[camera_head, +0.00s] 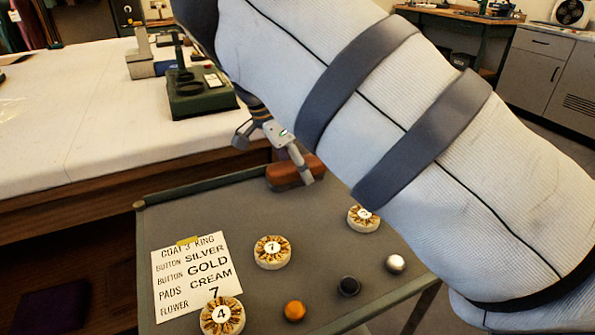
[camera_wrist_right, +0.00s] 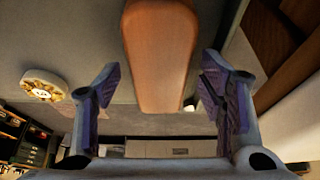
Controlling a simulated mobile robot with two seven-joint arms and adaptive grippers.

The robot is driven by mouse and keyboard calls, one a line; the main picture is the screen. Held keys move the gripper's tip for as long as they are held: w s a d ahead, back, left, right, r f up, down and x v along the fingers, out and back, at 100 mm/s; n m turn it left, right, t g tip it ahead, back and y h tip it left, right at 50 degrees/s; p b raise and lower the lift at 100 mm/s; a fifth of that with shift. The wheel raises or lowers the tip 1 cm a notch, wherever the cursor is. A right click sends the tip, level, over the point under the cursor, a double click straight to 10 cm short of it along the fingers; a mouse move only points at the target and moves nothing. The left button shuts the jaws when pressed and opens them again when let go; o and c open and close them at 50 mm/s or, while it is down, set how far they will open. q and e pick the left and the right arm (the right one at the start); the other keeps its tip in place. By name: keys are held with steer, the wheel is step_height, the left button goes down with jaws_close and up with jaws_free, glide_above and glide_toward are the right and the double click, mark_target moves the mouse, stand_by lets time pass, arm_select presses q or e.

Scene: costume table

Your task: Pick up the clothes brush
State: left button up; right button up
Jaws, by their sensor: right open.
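The clothes brush (camera_head: 285,174), a rounded brown wooden block, lies near the far edge of the grey table (camera_head: 205,210). My right gripper (camera_head: 276,157) is at the brush, with one grey finger in front of its right part. In the right wrist view the brush (camera_wrist_right: 158,55) runs lengthwise between the two open fingers, with a visible gap on each side. The fingers are not closed on it. My white right arm hides the table's right side. My left gripper is not in view.
A lettered card (camera_head: 192,278), several round flower badges (camera_head: 272,252), a gold button (camera_head: 295,311), a black button (camera_head: 349,286) and a silver button (camera_head: 396,263) lie nearer on the table. A large pale table (camera_head: 70,130) stands behind, bearing a green device (camera_head: 203,98).

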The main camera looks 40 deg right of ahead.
steer(key=shift+f, duration=0.2)
steer(key=shift+f, duration=0.25)
stand_by(0.4)
steer(key=c, duration=1.3)
steer(key=shift+r, duration=0.15)
